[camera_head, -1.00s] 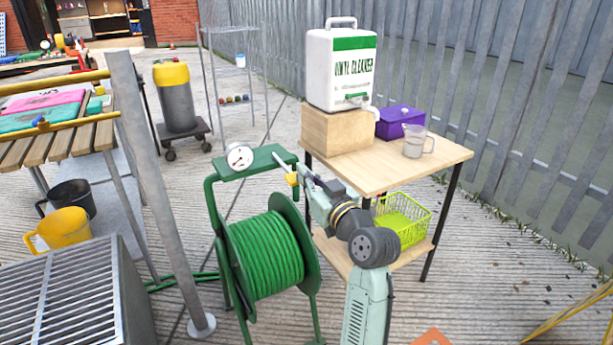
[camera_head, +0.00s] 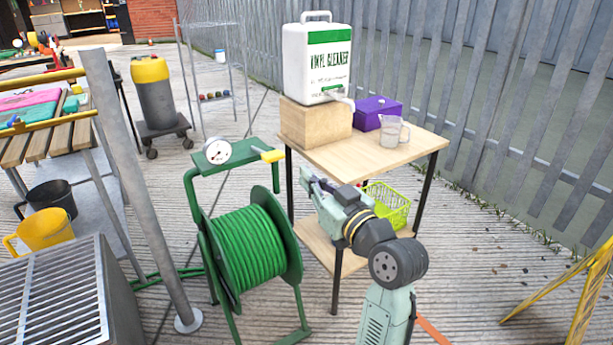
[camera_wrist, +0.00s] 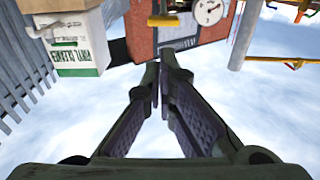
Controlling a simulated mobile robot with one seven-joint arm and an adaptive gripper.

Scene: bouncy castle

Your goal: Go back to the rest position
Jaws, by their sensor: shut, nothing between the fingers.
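My gripper (camera_head: 312,180) is at the end of my arm, in the gap between the green hose reel (camera_head: 248,245) and the wooden side table (camera_head: 400,157). It is shut and empty, and the fingertips meet in the wrist view (camera_wrist: 166,58). It stands apart from the yellow-handled lever (camera_head: 272,156) on the reel's green top plate. The round white gauge (camera_head: 217,151) sits on that plate and also shows in the wrist view (camera_wrist: 208,11).
A white vinyl cleaner container (camera_head: 318,62) stands on a wooden block on the table, near a purple box (camera_head: 377,113) and a clear jug (camera_head: 394,132). A lime basket (camera_head: 388,204) is on the lower shelf. A metal post (camera_head: 140,190) stands left of the reel.

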